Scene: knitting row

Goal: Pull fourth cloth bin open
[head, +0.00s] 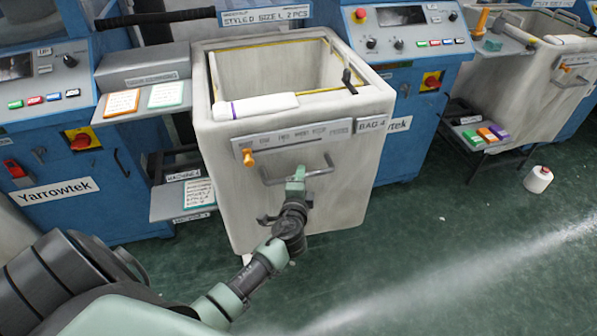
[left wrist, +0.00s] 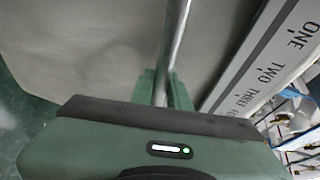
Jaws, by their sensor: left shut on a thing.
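The cloth bin labelled BAG 4 (head: 290,205) is a tall off-white bin in the middle of the head view, standing between two blue machines. Its front has a metal bar handle (head: 325,170) and a label strip with an orange knob (head: 249,157). In the left wrist view the metal handle bar (left wrist: 178,40) runs between the green fingers, beside the number strip (left wrist: 265,62). My right gripper does not show.
Blue machines stand left (head: 75,150) and right (head: 405,105) of the bin. Small shelves with cards (head: 182,203) jut out at its left. A white yarn cone (head: 538,179) stands on the green floor (head: 450,240), which is mostly clear in front. Another cloth bin (head: 550,85) is at the right.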

